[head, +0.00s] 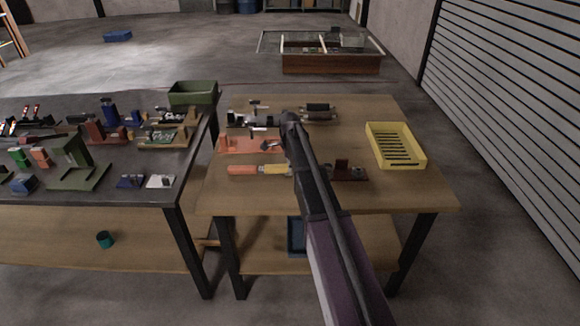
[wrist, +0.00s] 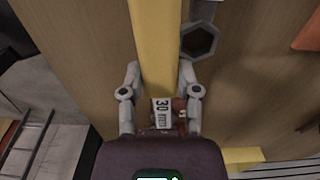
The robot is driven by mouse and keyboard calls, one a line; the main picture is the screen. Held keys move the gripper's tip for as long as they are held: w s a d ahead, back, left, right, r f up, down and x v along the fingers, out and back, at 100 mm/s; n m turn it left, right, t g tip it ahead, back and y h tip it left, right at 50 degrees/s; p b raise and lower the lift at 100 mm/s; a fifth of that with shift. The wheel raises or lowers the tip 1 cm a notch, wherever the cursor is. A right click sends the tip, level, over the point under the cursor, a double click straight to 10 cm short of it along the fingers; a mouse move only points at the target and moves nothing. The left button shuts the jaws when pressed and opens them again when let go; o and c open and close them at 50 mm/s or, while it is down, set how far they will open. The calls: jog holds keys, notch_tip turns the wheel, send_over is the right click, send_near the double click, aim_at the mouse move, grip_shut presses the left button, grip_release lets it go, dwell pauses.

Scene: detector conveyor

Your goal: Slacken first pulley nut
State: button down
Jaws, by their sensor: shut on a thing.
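My gripper (wrist: 159,68) is shut on a yellow bar (wrist: 160,40) that runs between its two fingers and away from the palm. A dark hexagonal ring (wrist: 199,41) shows just beyond the right fingertip. I cannot make out a pulley nut in either view.
An orange tray (head: 235,145) and a bar with orange and yellow parts (head: 243,170) lie at the table's left. A yellow slotted tray (head: 379,128) stands at right. A dark crowded table (head: 120,190) adjoins on the left.

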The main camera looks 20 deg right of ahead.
jog(key=shift+f+b, duration=0.85)
jog(key=shift+f, duration=0.05)
jog(key=c, duration=1.1)
grip_release()
jog(key=shift+c, duration=0.2)
grip_shut()
jog(key=shift+s, duration=0.15)
jog(key=shift+s+a+n, duration=0.15)
jog(key=shift+s+n, duration=0.75)
jog(key=shift+s, duration=0.1)
jog(key=shift+s, duration=0.1)
